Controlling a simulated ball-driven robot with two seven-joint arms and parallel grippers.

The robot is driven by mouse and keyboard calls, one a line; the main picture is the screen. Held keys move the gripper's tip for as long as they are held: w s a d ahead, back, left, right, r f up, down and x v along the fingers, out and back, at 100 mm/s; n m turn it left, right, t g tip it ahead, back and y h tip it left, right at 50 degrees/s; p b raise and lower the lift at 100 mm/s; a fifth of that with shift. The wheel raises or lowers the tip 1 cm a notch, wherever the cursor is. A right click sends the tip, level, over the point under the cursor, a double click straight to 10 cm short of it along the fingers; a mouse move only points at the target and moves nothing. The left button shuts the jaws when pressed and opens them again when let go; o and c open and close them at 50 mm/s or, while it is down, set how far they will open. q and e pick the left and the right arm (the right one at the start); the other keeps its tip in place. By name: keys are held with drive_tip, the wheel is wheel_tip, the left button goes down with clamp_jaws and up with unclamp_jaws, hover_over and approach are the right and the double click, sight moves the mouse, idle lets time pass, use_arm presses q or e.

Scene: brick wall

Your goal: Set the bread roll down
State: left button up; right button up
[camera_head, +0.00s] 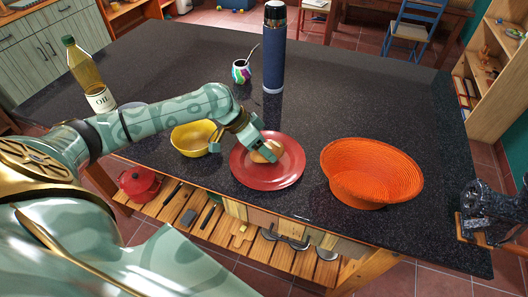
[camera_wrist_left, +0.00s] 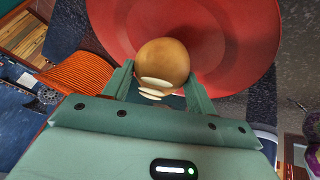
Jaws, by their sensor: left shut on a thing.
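The bread roll (camera_head: 267,151) is round and golden brown, and it is over the red plate (camera_head: 262,183) in the head view. My left gripper (camera_head: 262,147) is shut on the roll. In the left wrist view the roll (camera_wrist_left: 162,66) sits between the two fingers (camera_wrist_left: 160,88), with the red plate (camera_wrist_left: 240,45) behind it. I cannot tell whether the roll touches the plate. My right gripper is not in view.
A yellow bowl (camera_head: 192,139) stands left of the plate and an orange basket (camera_head: 370,172) stands right of it. A blue bottle (camera_head: 273,55), a colourful cup (camera_head: 240,72) and an oil bottle (camera_head: 88,78) stand farther back. The dark countertop (camera_head: 350,95) is clear at back right.

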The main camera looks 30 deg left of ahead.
use_arm(q)
drive_tip(key=shift+f, duration=0.8)
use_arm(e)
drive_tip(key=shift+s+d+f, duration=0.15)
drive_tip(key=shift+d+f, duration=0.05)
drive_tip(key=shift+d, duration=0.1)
use_arm(q)
drive_tip(key=o, duration=1)
drive_tip(key=p+v, duration=0.2)
drive_tip(key=v, duration=1)
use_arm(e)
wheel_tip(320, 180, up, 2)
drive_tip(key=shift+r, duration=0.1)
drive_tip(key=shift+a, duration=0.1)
